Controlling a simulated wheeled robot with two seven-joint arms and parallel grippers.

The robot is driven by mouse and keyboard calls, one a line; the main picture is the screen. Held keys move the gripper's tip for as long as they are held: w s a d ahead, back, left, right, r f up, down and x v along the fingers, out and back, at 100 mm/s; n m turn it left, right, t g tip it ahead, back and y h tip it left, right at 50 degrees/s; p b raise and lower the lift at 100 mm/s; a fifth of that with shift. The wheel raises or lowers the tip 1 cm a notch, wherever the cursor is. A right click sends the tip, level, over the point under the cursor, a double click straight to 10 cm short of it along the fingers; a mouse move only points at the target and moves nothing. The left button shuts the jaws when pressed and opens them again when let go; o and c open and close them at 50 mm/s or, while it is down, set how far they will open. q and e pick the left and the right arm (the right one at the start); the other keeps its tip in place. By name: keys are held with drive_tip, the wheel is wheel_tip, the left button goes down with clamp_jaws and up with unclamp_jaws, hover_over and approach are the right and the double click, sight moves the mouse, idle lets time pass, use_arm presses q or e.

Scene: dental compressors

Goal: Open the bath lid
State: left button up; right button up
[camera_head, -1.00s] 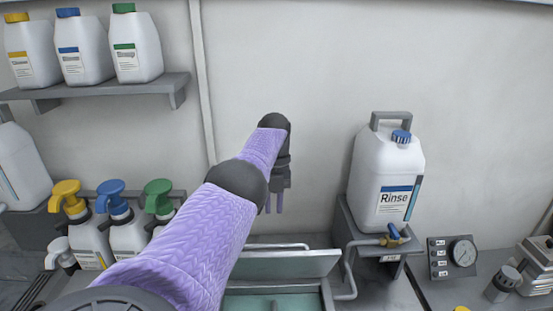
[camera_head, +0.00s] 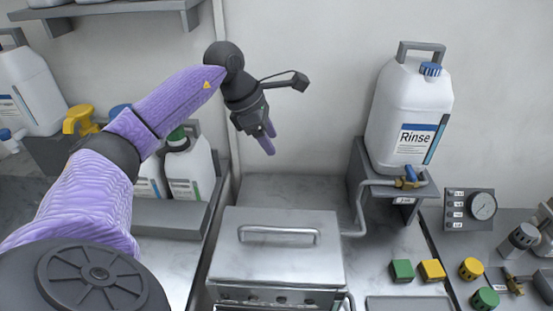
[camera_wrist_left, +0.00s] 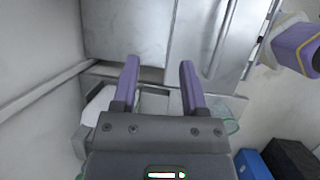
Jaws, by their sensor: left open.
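The bath lid (camera_head: 275,262) is a flat metal cover with a bar handle (camera_head: 278,232) on top. It lies closed over the metal bath, whose front panel (camera_head: 280,296) shows below it, and the inside is hidden. My left gripper (camera_head: 268,143) is above and behind the lid, near the wall, fingers pointing down, apart from the handle. In the left wrist view, its two purple fingers (camera_wrist_left: 157,85) are spread with nothing between them. A metal panel with a bar (camera_wrist_left: 221,42), seemingly the lid and handle, shows beyond them.
A Rinse jug (camera_head: 408,118) stands on a raised stand right of the bath, with a tap (camera_head: 408,178). Pump bottles (camera_head: 188,165) stand at the left. Green and yellow blocks (camera_head: 431,270) and a gauge (camera_head: 483,206) are at the right. The counter behind the bath is clear.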

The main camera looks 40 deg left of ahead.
use_arm(q)
drive_tip(key=x, duration=0.9)
drive_tip(key=shift+f, duration=0.4)
drive_tip(key=shift+w, duration=0.1)
clamp_jaws()
idle(0.5)
